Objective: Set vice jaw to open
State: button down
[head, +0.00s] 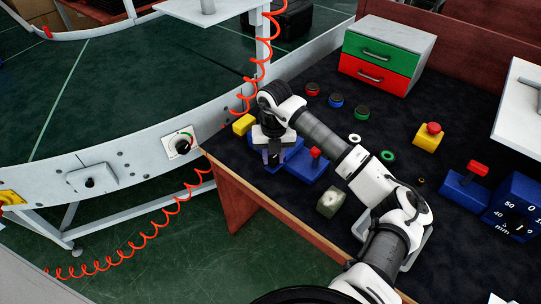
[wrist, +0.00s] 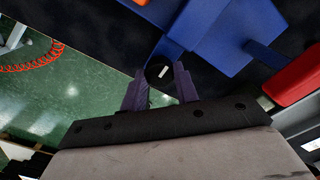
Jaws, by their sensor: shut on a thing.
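The blue vice (head: 308,172) with a red-topped part (head: 316,153) stands near the table's left edge in the head view. In the wrist view its blue body (wrist: 225,40) fills the upper right, and a red part (wrist: 290,78) shows at the right edge. A round black knob (wrist: 162,72) with a white mark sits at the near end of the blue body. My gripper (head: 272,157) reaches down at the vice's left end. In the wrist view its purple fingers (wrist: 160,80) are closed around the knob. The jaw gap itself is not clear.
The curved conveyor (head: 125,133) lies left, with a dial switch (head: 180,143) on its side. A yellow block (head: 243,124) is just behind my gripper. A grey-green block (head: 330,202), buttons and a drawer box (head: 385,55) share the table. A blue dial box (head: 517,205) stands right.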

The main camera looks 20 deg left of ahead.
jog(key=shift+d, duration=0.2)
jog(key=c, duration=1.1)
grip_release()
jog(key=shift+d, duration=0.1)
jog(key=shift+o, duration=0.2)
jog(key=shift+r, duration=0.1)
jog(key=shift+r, duration=0.3)
notch_tip(320, 180, up, 13)
jog(key=b, duration=0.2)
jog(key=shift+b, duration=0.4)
